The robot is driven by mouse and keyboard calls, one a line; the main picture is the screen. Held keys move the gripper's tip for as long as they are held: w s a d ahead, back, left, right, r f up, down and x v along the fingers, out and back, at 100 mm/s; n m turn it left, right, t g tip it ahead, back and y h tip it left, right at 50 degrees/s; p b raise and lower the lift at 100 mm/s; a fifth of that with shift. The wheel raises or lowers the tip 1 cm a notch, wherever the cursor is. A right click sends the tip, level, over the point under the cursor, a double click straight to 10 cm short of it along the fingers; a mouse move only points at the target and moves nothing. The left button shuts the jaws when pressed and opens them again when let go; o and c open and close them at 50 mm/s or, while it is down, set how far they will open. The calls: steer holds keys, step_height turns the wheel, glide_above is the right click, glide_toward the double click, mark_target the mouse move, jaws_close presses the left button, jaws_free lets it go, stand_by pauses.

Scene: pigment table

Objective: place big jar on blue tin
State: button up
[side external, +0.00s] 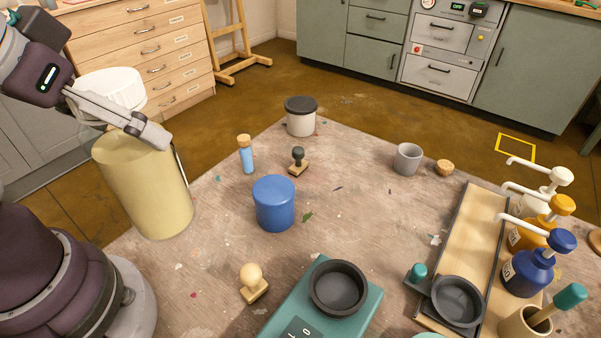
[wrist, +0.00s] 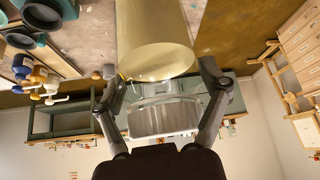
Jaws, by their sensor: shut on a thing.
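The big jar (side external: 146,190) is a tall clear jar with pale yellow contents and a white lid, at the left in the side view. It is upright and also shows large in the wrist view (wrist: 158,50). My gripper (side external: 150,132) is shut on the jar's upper part just below the lid; in the wrist view its two fingers (wrist: 165,95) lie on either side of the neck. The blue tin (side external: 274,203) stands upright on the table to the right of the jar, apart from it, and its top is bare. I cannot tell whether the jar's base touches the table.
A corked blue vial (side external: 246,155), a dark-knobbed stamp (side external: 298,160) and a dark-lidded pot (side external: 300,117) stand behind the tin. A wooden-knobbed stamp (side external: 253,283) and a teal scale (side external: 340,320) are in front. Pump bottles (side external: 530,270) stand at right.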

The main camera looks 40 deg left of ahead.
steer(key=shift+s+a+f, duration=0.1)
steer(key=shift+a+f, duration=0.05)
steer(key=shift+a, duration=0.25)
steer(key=w+d+f, duration=0.2)
steer(key=w, duration=0.5)
steer(key=w+d+f, duration=0.2)
steer(key=w+f, duration=0.1)
steer(key=w, duration=0.5)
steer(key=shift+w, duration=0.1)
steer(key=shift+f, duration=0.2)
steer(key=o, duration=1.2)
